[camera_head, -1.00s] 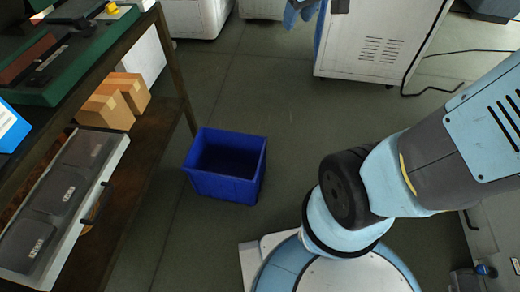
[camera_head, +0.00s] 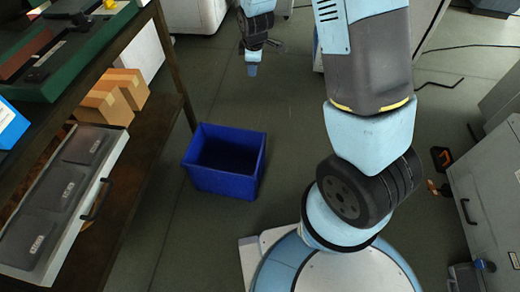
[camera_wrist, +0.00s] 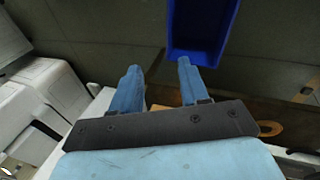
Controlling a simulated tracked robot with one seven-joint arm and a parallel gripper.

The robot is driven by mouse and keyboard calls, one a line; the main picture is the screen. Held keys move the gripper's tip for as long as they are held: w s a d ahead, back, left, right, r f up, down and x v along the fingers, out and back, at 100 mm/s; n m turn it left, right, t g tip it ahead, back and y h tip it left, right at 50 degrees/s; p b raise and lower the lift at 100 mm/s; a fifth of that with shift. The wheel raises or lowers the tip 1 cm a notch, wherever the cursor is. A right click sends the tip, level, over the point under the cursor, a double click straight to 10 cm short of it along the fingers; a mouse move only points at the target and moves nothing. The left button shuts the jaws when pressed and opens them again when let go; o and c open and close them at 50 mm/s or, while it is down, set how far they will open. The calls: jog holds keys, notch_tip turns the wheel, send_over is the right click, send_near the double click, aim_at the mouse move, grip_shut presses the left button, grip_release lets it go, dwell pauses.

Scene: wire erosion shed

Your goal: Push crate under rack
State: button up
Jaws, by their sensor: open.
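An open, empty-looking blue crate (camera_head: 225,182) stands upright on the dark floor, just right of the rack, in the head view. The rack (camera_head: 150,140) is on the left, a dark frame with a green top and a brown lower shelf. My gripper (camera_head: 252,70) is above the floor beyond the crate, toward the back, apart from it. In the wrist view my gripper (camera_wrist: 157,75) shows two blue fingers spread apart with nothing between them. The blue crate (camera_wrist: 203,30) shows at the top of that view, past the fingertips.
Cardboard boxes (camera_head: 112,98) and a grey case with a black handle (camera_head: 60,195) sit on the rack. A grey cabinet (camera_head: 490,190) stands at the right. White machines (camera_head: 192,14) are at the back. The floor around the crate is clear.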

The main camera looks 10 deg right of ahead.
notch_tip(320, 180, down, 10)
jog(key=w+a+n, duration=0.1)
jog(key=a+n, duration=0.1)
jog(key=n, duration=0.1)
jog(key=n+h, duration=0.2)
jog(key=n, duration=1.1)
send_near(260, 155)
jog(key=v, duration=0.3)
jog(key=shift+d+f, duration=0.1)
jog(key=shift+d, duration=0.05)
jog(key=shift+f, duration=0.1)
jog(key=x, duration=1.3)
jog(key=shift+w+f, duration=0.15)
jog(key=shift+f, duration=0.15)
jog(key=shift+c, duration=0.4)
grip_shut()
